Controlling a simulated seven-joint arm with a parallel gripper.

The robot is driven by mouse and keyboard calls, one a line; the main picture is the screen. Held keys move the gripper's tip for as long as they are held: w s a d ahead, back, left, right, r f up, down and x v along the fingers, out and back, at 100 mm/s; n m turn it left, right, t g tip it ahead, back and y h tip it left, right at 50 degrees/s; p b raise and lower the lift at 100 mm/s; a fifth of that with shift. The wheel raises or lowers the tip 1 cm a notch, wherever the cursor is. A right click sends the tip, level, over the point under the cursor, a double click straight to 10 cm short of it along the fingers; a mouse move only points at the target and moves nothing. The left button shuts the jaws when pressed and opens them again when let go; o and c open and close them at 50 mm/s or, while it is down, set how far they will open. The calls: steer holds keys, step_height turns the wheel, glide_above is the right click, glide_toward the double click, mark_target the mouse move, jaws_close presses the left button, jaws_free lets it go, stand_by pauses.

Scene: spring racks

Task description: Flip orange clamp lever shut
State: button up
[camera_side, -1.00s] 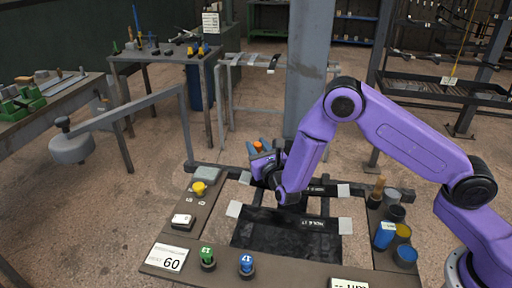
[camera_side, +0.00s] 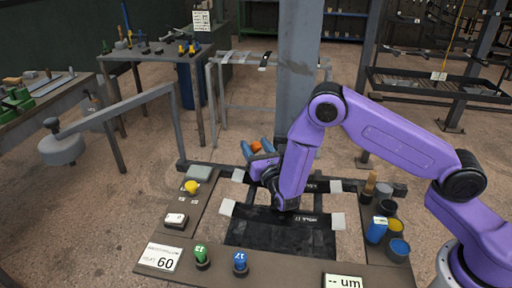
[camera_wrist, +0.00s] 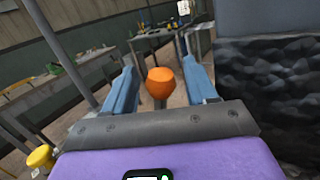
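The orange clamp lever's knob (camera_wrist: 160,83) is a rounded orange knob on a short dark stem, seen in the middle of the wrist view. My gripper (camera_wrist: 162,78) is open, with one blue finger on each side of the knob and gaps showing on both sides. In the side view the orange knob (camera_side: 256,147) shows beside the blue fingers of my gripper (camera_side: 264,150), at the back of the dark frame. My wrist hides the clamp's base and the lower part of the lever.
A grey post (camera_side: 300,80) stands close behind my gripper. A yellow button (camera_side: 192,187), green knob (camera_side: 202,256) and blue knob (camera_side: 240,262) sit on the frame's left and front sides. Small pots (camera_side: 399,248) stand at the right. A grey arm with a round weight (camera_side: 61,148) reaches out at left.

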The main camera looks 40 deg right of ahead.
steer(key=shift+s, duration=0.1)
steer(key=v, duration=0.7)
steer(key=shift+s+a, duration=0.1)
steer(key=shift+s, duration=0.05)
step_height(320, 180, up, 6)
steer(key=s+a+g, duration=0.2)
steer(key=s, duration=0.8)
steer(key=shift+w+f, duration=0.55)
steer(key=shift+f, duration=2.2)
steer(key=x, duration=1.7)
steer(key=shift+r, duration=0.3)
